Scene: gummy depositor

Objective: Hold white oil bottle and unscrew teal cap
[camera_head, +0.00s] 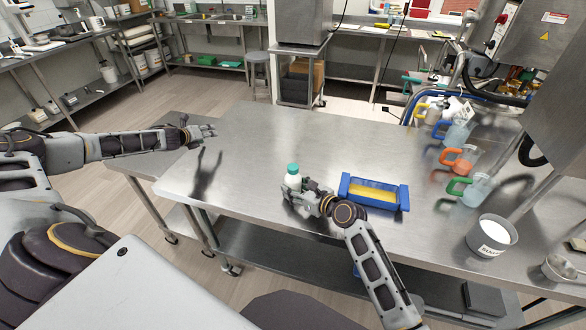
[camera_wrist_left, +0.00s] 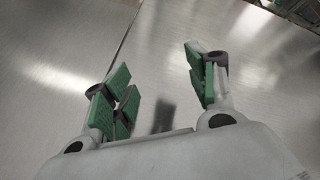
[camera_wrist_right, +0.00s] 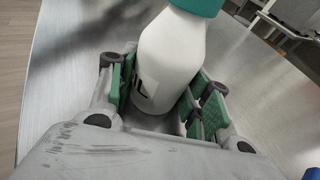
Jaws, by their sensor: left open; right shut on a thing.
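The white oil bottle (camera_head: 292,181) stands upright on the steel table near its front edge, with the teal cap (camera_head: 293,169) on top. My right gripper (camera_head: 290,192) is shut around the bottle's body from the right. In the right wrist view the white bottle (camera_wrist_right: 172,55) sits between the green finger pads, and part of the teal cap (camera_wrist_right: 200,5) shows at the top edge. My left gripper (camera_head: 208,130) is open and empty, above the table to the left of the bottle.
A blue tray (camera_head: 375,205) with yellow contents lies just right of my right gripper. Several jugs with coloured handles, including an orange one (camera_head: 460,160), stand along the right side, with a white-filled pot (camera_head: 491,250) nearer. The table's middle is clear.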

